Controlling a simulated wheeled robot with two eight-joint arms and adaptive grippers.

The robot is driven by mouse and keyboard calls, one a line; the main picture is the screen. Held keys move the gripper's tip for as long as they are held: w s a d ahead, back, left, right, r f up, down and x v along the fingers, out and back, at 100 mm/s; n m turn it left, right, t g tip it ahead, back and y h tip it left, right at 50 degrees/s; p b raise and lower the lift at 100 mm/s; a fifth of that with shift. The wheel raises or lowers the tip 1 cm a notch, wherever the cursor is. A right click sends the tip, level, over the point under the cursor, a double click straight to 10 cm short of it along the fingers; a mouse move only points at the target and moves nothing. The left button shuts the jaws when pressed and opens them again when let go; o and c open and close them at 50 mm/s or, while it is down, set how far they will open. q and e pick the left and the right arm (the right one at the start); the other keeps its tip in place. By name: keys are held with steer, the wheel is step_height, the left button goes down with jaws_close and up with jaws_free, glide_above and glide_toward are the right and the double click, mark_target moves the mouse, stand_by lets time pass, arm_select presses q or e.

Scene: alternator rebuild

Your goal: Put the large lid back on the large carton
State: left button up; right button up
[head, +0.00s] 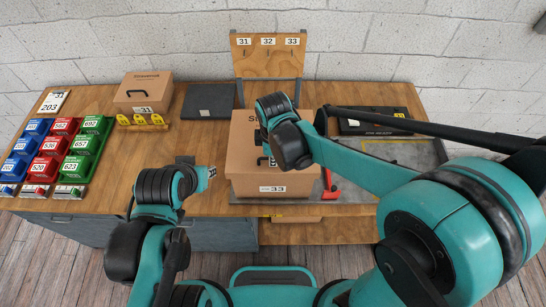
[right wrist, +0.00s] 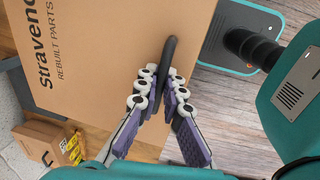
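The large carton (head: 298,190), brown cardboard with a 33 label, stands at the middle of the bench. The large lid (head: 240,140), brown with black print, lies over it; it fills much of the right wrist view (right wrist: 110,60). I cannot tell whether it rests fully on the carton's rim. My right gripper (right wrist: 162,76) is over the lid, its fingers closed around the lid's black handle (right wrist: 169,50). In the head view my right arm hides part of the lid. My left gripper (head: 208,174) is left of the carton, apart from it; its finger opening is unclear.
A small carton (head: 144,102) labelled 31 stands at the back left, beside a dark flat slab (head: 208,101). Colored bins (head: 52,146) fill the left end. A board (head: 268,56) with numbers 31 to 33 stands behind the large carton. A red object (head: 330,187) is at its right.

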steer(key=o, duration=0.3)
steer(key=r, duration=0.4)
steer(key=s+r, duration=0.1)
steer(key=r, duration=0.7)
steer(key=shift+s, duration=0.25)
steer(key=shift+d+f, duration=0.1)
steer(key=s+d+f+m+t+b, duration=0.2)
steer(key=d+f+m+b, duration=0.3)
steer(key=f+m, duration=0.1)
steer(key=s+d+f+m+t+b, duration=0.2)
steer(key=s+d+f+m+b, duration=0.1)
steer(key=d+f+m, duration=0.3)
steer(key=s+d+f+m+t+b, duration=0.1)
steer(key=s+d+f+m+b, duration=0.1)
steer(key=d+f+m+b, duration=0.4)
steer(key=shift+s+d+t+b, duration=0.25)
steer(key=shift+t+b, duration=0.1)
steer(key=shift+t, duration=0.05)
